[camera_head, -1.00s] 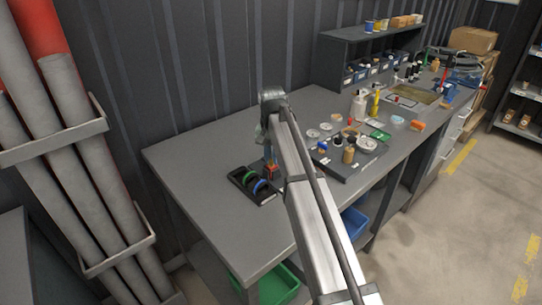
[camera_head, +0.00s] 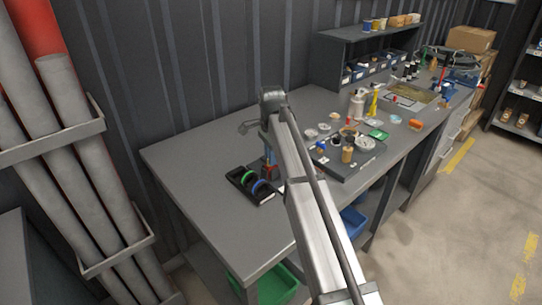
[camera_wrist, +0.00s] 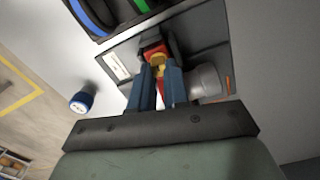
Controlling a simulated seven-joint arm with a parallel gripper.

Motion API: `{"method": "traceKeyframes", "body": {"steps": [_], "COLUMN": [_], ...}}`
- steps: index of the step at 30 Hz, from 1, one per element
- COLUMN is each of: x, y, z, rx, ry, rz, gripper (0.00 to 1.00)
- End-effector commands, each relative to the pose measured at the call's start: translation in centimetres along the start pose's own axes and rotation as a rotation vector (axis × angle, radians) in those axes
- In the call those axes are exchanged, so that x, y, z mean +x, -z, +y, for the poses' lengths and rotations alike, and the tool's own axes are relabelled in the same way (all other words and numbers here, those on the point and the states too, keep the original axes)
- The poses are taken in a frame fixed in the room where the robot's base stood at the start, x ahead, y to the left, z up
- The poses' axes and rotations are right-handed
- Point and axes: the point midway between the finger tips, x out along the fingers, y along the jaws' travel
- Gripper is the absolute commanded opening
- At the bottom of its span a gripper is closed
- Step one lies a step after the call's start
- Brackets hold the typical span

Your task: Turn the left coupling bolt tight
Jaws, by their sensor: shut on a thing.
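My gripper (camera_wrist: 160,86) points down with its two blue fingers close together. They are shut on a small brass-yellow piece (camera_wrist: 158,64), which looks like the head of the coupling bolt. A red block (camera_wrist: 154,48) shows just beyond the fingertips, in a dark grey holder (camera_wrist: 205,32) with a white label. A grey cylinder (camera_wrist: 208,82) lies right beside the right finger. The fingers hide most of the bolt, and I cannot see its thread or how deep it sits. In the head view my gripper (camera_head: 269,168) is low over the bench, beside the black ring tray (camera_head: 238,178).
The black tray holds a green ring (camera_head: 249,178) and a blue ring (camera_head: 261,187). A blue-capped white jar (camera_wrist: 81,101) stands left in the wrist view. A grey board (camera_head: 352,172) with several bottles and dishes lies right of my arm. The bench's left part (camera_head: 195,155) is clear.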

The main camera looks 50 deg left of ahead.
Motion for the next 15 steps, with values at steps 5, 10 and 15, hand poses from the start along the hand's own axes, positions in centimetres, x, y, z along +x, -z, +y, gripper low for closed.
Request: {"method": "traceKeyframes", "body": {"steps": [5,10,15], "x": [-0.03,-0.03,-0.03], "y": [0.00,-0.02,-0.06], "z": [0.12,0.20,0.27], "rx": [0.166,0.322,0.460], "ry": [0.000,0.000,0.000], "rz": [0.000,0.000,0.000], "gripper": [0.00,0.00,0.00]}}
